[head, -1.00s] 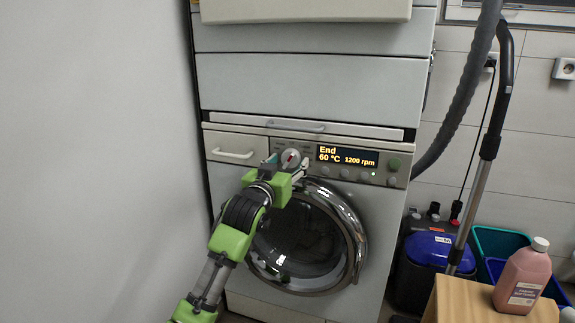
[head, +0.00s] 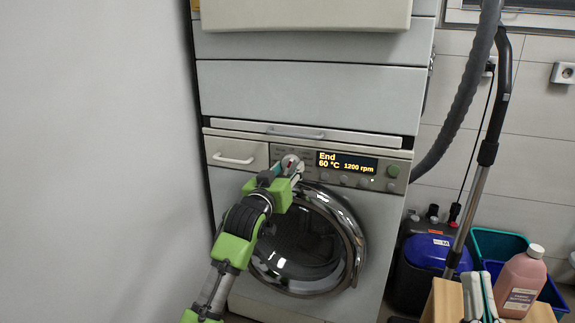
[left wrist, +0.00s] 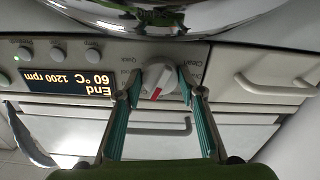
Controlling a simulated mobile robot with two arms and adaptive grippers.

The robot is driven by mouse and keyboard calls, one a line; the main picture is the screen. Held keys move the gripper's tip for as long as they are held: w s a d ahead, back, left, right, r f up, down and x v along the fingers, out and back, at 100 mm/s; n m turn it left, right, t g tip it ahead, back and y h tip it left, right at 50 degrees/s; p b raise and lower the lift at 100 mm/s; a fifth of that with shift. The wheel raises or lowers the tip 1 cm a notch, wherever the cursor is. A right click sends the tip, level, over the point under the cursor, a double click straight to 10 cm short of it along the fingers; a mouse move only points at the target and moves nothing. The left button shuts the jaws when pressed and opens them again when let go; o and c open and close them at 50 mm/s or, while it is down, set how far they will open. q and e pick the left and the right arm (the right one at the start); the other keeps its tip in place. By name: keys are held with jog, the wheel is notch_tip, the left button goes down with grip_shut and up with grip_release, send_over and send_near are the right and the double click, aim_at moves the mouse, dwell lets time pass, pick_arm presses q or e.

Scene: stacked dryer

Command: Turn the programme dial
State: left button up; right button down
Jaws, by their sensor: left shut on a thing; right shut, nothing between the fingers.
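The programme dial (head: 289,159) is a round pale knob on the washing machine's control panel, left of the lit display (head: 347,163). The display reads "End", "60 °C" and "1200 rpm". In the left wrist view, upside down, the dial (left wrist: 158,77) shows a red pointer mark. My left gripper (head: 290,166) is at the dial, shut on it, with one finger on each side; the fingers partly hide it in the head view. My right gripper (head: 480,294) is shut and empty at the lower right, in front of the wooden stand, away from the machine.
The glass door (head: 305,240) with its chrome ring lies just below the dial. A detergent drawer (head: 235,153) is left of it, and a dryer is stacked above. A pink bottle (head: 521,280) stands on the wooden stand (head: 443,300). A vacuum cleaner (head: 432,255) stands right of the machine.

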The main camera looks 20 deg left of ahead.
pick_arm(q)
jog(key=shift+r+n+p, duration=0.15)
jog(key=shift+n+p, duration=0.25)
jog(key=shift+p, duration=0.2)
jog(key=shift+n+p, duration=0.6)
jog(key=shift+p, duration=0.35)
pick_arm(e)
jog(key=w+f+g+h, duration=0.1)
jog(key=w+f+g, duration=0.25)
jog(key=f, duration=0.35)
jog(key=w+f+g+h, duration=0.2)
jog(key=f+g, duration=0.3)
jog(key=f, duration=0.3)
pick_arm(q)
jog(key=shift+d+n+p, duration=0.1)
jog(key=shift+n+p, duration=0.5)
jog(key=shift+p, duration=0.2)
jog(key=shift+n+p, duration=0.6)
jog(key=shift+p, duration=0.2)
pick_arm(e)
jog(key=s+d+f+g+h, duration=0.1)
jog(key=s+d+f+g, duration=0.1)
jog(key=s+f+g, duration=0.3)
jog(key=s+d+f+g+h, duration=0.1)
jog(key=s+d+f+g, duration=0.2)
jog(key=s+f, duration=0.3)
jog(key=shift+d+f+m+g+h, duration=0.35)
jog(key=shift+f+g, duration=0.5)
jog(key=shift+f, duration=1.6)
jog(key=shift+a, duration=0.1)
